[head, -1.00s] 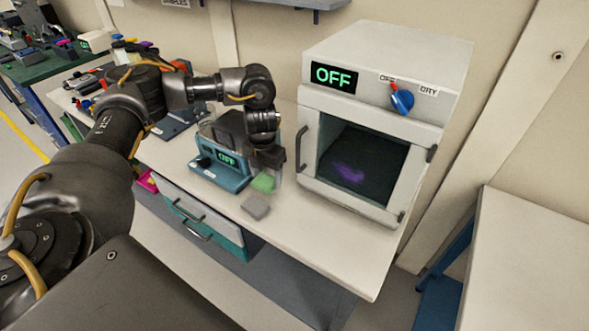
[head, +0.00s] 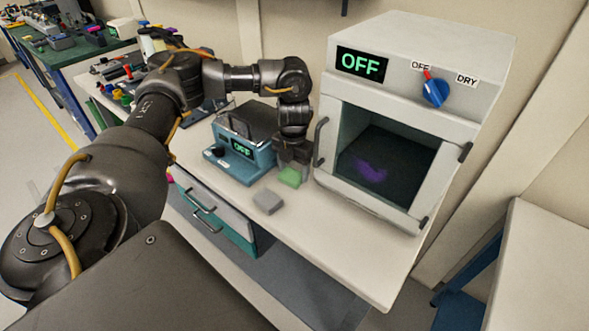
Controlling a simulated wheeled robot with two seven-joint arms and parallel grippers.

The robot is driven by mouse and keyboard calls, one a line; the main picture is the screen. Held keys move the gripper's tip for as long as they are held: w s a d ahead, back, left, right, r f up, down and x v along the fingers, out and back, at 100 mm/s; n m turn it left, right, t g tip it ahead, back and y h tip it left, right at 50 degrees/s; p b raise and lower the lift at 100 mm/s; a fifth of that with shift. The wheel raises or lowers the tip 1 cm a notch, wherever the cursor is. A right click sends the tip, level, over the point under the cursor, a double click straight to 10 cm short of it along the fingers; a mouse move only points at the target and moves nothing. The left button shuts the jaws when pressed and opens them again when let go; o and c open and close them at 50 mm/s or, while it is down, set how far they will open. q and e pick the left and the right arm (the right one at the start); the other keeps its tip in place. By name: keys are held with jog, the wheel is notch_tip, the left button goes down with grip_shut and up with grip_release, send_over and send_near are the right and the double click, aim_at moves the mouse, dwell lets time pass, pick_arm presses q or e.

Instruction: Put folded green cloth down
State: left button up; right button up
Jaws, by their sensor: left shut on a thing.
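The folded green cloth (head: 290,177) is a small green block shape at the tips of my left gripper (head: 292,166). The gripper points down and is shut on the cloth, low over the white bench (head: 330,240), between the blue device and the oven. I cannot tell whether the cloth touches the bench top. A folded grey cloth (head: 267,201) lies flat on the bench just in front of it, to the left. My right gripper is not in view.
A blue device (head: 243,150) with a lit OFF display stands left of the gripper. A white drying oven (head: 400,120) reading OFF stands close on the right, with something purple (head: 370,170) inside. The bench's front right is clear. Drawers (head: 205,210) sit below.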

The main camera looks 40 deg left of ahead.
aim_at(294, 174)
pick_arm(q)
jog(key=o, duration=0.9)
jog(key=shift+w+f, duration=0.15)
jog(key=shift+w, duration=0.05)
jog(key=shift+o, duration=0.2)
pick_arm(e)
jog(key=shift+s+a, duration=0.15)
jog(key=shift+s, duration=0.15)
pick_arm(q)
jog(key=shift+s, duration=0.1)
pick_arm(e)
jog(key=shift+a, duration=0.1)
pick_arm(q)
jog(key=shift+f+b, duration=0.2)
jog(key=shift+b, duration=0.25)
jog(key=shift+r, duration=0.35)
notch_tip(294, 174, up, 10)
jog(key=p, duration=0.1)
jog(key=shift+s+r, duration=0.15)
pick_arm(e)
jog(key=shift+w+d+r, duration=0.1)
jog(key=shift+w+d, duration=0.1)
pick_arm(q)
jog(key=shift+d, duration=0.1)
